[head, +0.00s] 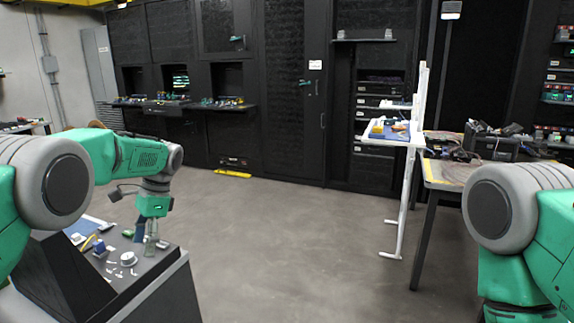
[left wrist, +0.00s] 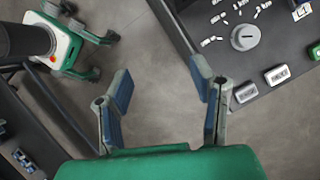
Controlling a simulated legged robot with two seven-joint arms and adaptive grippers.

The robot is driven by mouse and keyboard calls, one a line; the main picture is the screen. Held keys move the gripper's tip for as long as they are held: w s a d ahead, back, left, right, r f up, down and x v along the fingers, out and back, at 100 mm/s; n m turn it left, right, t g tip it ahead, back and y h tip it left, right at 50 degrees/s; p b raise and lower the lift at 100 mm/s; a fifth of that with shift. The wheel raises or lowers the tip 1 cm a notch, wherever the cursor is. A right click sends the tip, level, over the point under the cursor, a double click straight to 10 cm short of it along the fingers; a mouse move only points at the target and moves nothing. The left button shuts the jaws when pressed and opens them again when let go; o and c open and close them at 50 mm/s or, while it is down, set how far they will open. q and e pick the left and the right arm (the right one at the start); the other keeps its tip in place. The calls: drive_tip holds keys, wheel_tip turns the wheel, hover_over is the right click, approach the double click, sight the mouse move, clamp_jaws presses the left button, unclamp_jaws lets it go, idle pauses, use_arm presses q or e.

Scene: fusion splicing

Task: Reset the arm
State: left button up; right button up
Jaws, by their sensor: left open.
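My left arm comes in from the left in the head view. Nothing is held. The right finger is close to the bench edge in that picture. My right arm shows only its upper part at the right of the head view. Its gripper is out of view.
The bench carries a round grey-white part (head: 128,258), a blue item (head: 99,246) and several small white pieces. A white stand with a blue-topped shelf (head: 396,131) and a cluttered table (head: 440,172) stand at the right. The floor (head: 270,235) between is clear.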

use_arm(q)
drive_tip(key=d+x, duration=0.2)
drive_tip(key=x, duration=1)
drive_tip(key=s+d+f+n+t+h+b, duration=0.1)
drive_tip(key=s+d+f+n, duration=0.1)
drive_tip(key=s+f, duration=0.55)
drive_tip(key=s+d+f+n+t+h, duration=0.1)
drive_tip(key=s+d+f, duration=0.2)
drive_tip(key=s+f, duration=0.45)
drive_tip(key=s+f+n+h, duration=0.1)
drive_tip(key=s+f+n, duration=0.3)
drive_tip(key=s, duration=1)
drive_tip(key=s+r+n+t+b, duration=0.1)
drive_tip(key=s+r, duration=0.1)
drive_tip(key=s, duration=1)
drive_tip(key=shift+r+t, duration=0.4)
use_arm(e)
drive_tip(key=shift+s+a+f, duration=0.35)
drive_tip(key=shift+a+f, duration=0.3)
drive_tip(key=shift+f, duration=0.1)
